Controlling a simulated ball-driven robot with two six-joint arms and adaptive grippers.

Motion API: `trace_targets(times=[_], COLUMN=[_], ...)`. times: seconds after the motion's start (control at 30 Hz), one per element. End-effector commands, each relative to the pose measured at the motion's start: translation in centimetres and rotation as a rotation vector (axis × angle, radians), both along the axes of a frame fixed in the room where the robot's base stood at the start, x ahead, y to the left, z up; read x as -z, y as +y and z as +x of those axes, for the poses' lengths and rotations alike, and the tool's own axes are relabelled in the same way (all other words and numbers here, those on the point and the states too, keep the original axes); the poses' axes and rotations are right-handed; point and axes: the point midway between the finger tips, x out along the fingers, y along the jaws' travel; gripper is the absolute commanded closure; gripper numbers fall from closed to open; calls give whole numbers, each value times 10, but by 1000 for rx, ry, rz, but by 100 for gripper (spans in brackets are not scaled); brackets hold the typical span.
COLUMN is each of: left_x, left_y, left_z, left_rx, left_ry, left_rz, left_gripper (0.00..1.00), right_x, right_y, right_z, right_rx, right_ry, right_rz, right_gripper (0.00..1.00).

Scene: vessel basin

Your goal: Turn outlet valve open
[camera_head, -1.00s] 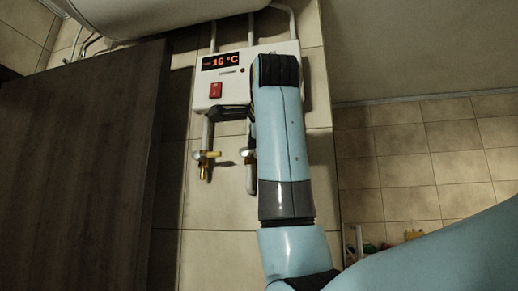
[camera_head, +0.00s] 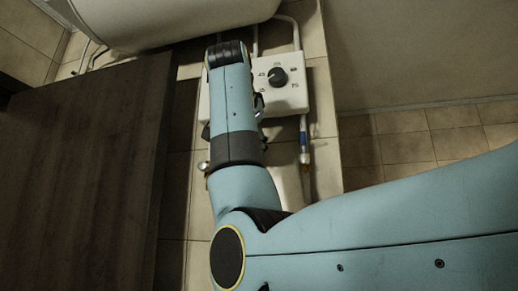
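The white control box (camera_head: 293,98) with a black dial knob (camera_head: 278,77) is on the tiled wall, partly covered by my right arm. I cannot tell which fitting is the outlet valve. My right arm comes in from the right and reaches up over the box. Its gripper is mostly hidden behind the arm, so its fingers cannot be read. My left gripper is out of view.
A white tank (camera_head: 165,22) is above the box, close to my raised wrist. A dark wooden panel (camera_head: 85,170) fills the left side. A bare wall (camera_head: 420,50) and tiled floor (camera_head: 400,145) lie to the right.

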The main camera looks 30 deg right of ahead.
Motion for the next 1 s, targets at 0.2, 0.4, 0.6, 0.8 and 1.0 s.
trace_targets(times=[0.2, 0.4, 0.6, 0.8, 1.0], left_x=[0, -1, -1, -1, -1], left_y=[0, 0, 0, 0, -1], left_z=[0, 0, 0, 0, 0], left_rx=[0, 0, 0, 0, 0], left_ry=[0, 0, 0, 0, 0], left_rz=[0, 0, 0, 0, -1], left_gripper=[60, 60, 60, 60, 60], right_x=[-2, -3, -3, -3, -3], right_y=[6, 10, 12, 13, 14], right_z=[6, 11, 14, 16, 16], right_rx=[-1, -2, -2, -3, -2], right_ry=[153, 269, 351, 397, 413], right_rz=[-128, -228, -298, -338, -353], right_gripper=[100, 100, 100, 100, 100])
